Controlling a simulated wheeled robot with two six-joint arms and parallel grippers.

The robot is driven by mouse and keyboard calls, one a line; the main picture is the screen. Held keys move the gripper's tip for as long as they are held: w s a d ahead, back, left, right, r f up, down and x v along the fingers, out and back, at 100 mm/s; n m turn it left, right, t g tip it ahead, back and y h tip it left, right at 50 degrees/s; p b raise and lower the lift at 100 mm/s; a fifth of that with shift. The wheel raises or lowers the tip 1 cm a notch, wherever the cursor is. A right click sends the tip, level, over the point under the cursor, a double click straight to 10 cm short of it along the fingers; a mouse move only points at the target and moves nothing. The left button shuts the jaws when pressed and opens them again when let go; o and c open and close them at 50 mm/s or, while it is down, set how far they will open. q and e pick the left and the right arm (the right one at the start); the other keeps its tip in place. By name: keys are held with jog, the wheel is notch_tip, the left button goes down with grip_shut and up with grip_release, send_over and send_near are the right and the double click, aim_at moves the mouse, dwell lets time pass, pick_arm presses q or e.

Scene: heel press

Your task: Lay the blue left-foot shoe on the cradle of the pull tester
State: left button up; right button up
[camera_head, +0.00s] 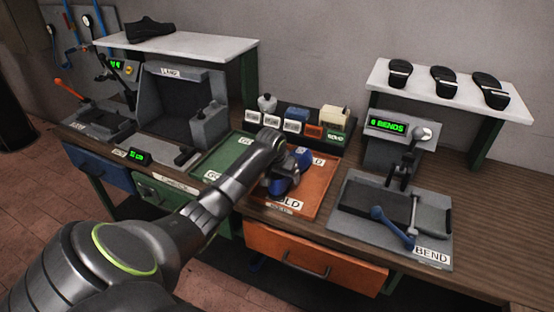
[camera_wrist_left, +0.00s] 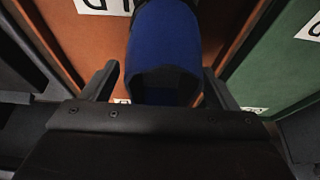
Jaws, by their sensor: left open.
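The blue shoe (camera_wrist_left: 165,45) lies on the orange tray (camera_head: 318,193) marked HOLD, and blue parts of it (camera_head: 278,187) show under my left gripper in the head view. My left gripper (camera_wrist_left: 158,88) is open, with one finger on each side of the shoe's open collar end. I cannot tell whether the fingers touch it. A station with an orange-handled lever (camera_head: 70,90) stands at the far left; its label is too small to read, so I cannot be sure it is the pull tester. My right gripper is not in view.
A green tray (camera_head: 207,160) lies left of the orange one. Behind are small labelled blocks (camera_head: 293,126). The LAMP booth (camera_head: 180,110) stands left, the BEND station (camera_head: 385,215) right. Shelves hold a dark shoe (camera_head: 150,30) and several black shoes (camera_head: 442,82). The right bench end is clear.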

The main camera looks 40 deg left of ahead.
pick_arm(q)
jog(key=b+v, duration=0.1)
jog(key=v, duration=1.5)
jog(key=shift+r+b, duration=0.2)
jog(key=shift+b, duration=0.1)
